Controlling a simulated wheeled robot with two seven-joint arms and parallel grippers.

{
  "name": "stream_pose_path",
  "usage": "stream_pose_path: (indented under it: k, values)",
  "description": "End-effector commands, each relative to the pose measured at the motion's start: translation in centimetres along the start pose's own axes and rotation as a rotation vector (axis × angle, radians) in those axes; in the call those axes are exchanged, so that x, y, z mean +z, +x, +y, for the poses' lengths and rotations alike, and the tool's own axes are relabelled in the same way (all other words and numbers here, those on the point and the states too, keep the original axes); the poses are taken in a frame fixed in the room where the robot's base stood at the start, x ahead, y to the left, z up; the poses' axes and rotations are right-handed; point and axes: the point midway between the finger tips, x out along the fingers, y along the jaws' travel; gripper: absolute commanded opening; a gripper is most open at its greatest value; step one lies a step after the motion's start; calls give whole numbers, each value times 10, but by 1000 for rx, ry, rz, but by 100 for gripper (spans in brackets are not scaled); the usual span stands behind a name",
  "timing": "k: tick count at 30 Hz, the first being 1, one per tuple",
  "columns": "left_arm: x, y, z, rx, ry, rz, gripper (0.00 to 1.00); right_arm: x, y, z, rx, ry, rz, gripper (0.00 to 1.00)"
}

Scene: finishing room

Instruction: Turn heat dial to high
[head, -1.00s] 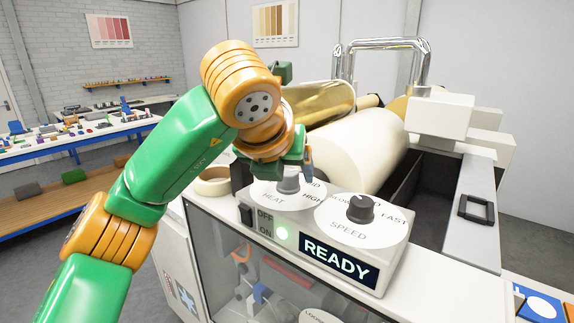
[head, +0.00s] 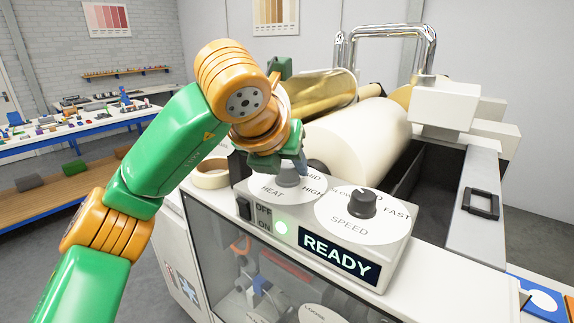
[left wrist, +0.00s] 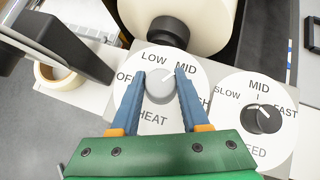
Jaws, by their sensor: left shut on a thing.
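The heat dial is a grey knob (head: 289,177) on a round white scale on the machine's control panel. In the left wrist view the knob (left wrist: 160,88) sits among the marks OFF, LOW, MID and HIGH, and its light pointer line points toward MID. My left gripper (left wrist: 160,82) has its two blue fingers on either side of the knob and is shut on it. In the head view my left gripper (head: 291,168) partly covers the knob and scale. HIGH lies to the right, partly hidden by a finger in the wrist view. My right gripper is not in view.
The dark speed dial (head: 362,203) stands close to the right of the heat dial. A power switch (head: 245,209), a lit green lamp (head: 281,228) and a READY display (head: 339,259) are on the panel front. A large cream roll (head: 358,138) lies behind, and a tape roll (head: 211,174) at left.

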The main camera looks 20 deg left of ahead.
Motion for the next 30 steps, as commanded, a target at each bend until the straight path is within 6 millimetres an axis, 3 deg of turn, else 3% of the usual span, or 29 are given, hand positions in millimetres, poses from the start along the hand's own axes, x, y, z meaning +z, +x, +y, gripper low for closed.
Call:
stream_pose_path:
  k: [30]
  values:
    - [3,-1,2,-593,587,21,0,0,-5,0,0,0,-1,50]
